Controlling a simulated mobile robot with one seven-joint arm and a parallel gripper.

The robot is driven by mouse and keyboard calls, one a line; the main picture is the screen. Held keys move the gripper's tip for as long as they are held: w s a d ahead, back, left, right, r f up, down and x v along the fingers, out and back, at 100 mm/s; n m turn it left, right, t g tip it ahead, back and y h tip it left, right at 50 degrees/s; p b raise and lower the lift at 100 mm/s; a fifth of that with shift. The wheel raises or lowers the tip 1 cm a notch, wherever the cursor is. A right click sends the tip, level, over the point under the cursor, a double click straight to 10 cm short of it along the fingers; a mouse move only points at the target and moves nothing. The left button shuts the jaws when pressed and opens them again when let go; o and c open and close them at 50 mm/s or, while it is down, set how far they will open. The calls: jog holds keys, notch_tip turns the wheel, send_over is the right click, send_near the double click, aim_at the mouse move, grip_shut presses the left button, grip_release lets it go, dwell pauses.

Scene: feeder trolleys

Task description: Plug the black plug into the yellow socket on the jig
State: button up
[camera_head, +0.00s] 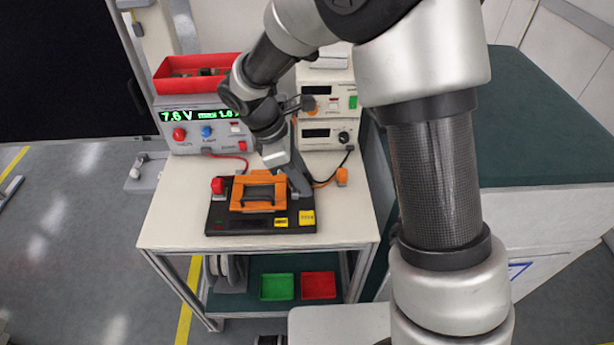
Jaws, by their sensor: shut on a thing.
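The jig is a dark base plate (222,222) on the bench, with an orange frame (241,191) and a black handle-like bar on it. Two yellow patches show at its front right: a brighter yellow block (307,217) and a smaller yellow label (281,222). I cannot make out a socket opening in either. My gripper (300,187) points down at the right side of the orange frame, behind the brighter yellow block. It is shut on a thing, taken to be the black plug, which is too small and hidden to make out.
A power supply (196,140) with a lit green display stands at back left, under a red bin (182,85). Stacked instruments (327,133) stand behind. An orange connector (342,176) on a cable lies right of the jig. The bench front (258,242) is clear.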

jog(key=shift+f, duration=0.1)
jog(key=shift+f+b, duration=0.45)
jog(key=shift+f, duration=1)
jog(key=shift+f, duration=0.15)
jog(key=shift+a+f+b+x, duration=0.1)
jog(key=shift+a+b+x, duration=0.1)
jog(key=shift+b+x, duration=0.65)
jog(key=shift+a+f+b+x, duration=0.1)
jog(key=shift+a+b+x, duration=0.15)
jog(key=shift+b+x, duration=0.6)
jog(key=shift+a+f+b+x, duration=0.15)
jog(key=shift+b+x, duration=0.25)
jog(key=shift+x, duration=0.85)
jog(key=shift+f, duration=0.55)
jog(key=o, duration=1.1)
jog(key=shift+r, duration=0.1)
jog(key=shift+a, duration=0.1)
